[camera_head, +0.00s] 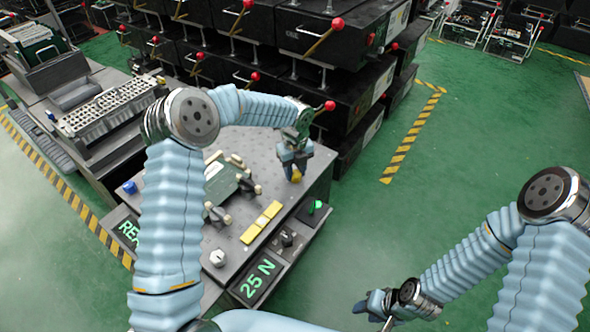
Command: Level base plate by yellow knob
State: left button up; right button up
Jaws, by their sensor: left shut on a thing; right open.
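A small yellow knob (297,175) shows at the far right part of the grey workbench top (262,178). My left gripper (295,163) points down over the knob and is shut on it; its fingers hide much of the knob. A grey-green plate (222,182) with white and dark clamps around it sits left of the gripper, partly behind my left arm. I cannot tell how level it is. My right gripper (372,303) is open and empty, low over the green floor, right of the bench and apart from it.
Black boxes with red-knobbed levers (335,40) stand behind. The floor at right (480,130) is clear.

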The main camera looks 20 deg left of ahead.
aim_at(295, 173)
pick_arm(q)
jog(key=shift+r, duration=0.1)
dwell(0.3)
jog(key=o, duration=1)
jog(key=shift+o, duration=0.2)
notch_tip(295, 173, up, 14)
jog(key=shift+f, duration=0.2)
